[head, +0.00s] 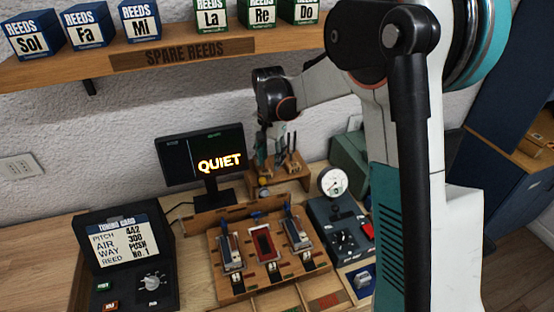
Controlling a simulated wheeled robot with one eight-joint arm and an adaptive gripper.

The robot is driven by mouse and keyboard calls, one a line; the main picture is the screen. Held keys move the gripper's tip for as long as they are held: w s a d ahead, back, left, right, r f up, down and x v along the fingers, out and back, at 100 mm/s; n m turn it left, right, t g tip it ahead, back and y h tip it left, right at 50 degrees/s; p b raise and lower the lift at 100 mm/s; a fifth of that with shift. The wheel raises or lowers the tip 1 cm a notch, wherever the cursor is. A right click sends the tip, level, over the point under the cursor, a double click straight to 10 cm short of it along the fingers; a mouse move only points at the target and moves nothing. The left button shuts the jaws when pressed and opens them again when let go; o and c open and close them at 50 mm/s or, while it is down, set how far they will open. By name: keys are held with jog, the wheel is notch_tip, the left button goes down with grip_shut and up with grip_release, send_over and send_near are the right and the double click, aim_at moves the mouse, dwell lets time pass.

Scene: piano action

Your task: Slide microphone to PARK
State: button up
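My gripper (266,160) points down behind the wooden reed board, just right of the monitor (203,160), which reads QUIET. Its fingers are small and dark here, so I cannot tell whether they are open or shut. A small yellow and dark object (264,182) shows just below the fingers, at the left part of a wooden stand (292,183). I cannot tell whether it is the microphone, or whether the gripper touches it. No PARK label is readable.
The wooden board (217,268) with several reed units stands mid-table. Right of it is a blue box with a dial gauge (334,182). A black tuning-card panel (122,255) stands left. A shelf (180,53) with several reed boxes hangs above.

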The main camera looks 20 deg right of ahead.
aim_at(262, 179)
jog(key=shift+d, duration=0.1)
jog(key=a+b, duration=0.2)
jog(key=a, duration=0.1)
jog(key=shift+s+a, duration=0.1)
jog(key=shift+f+b, duration=0.7)
jog(key=shift+f, duration=2.85)
grip_shut()
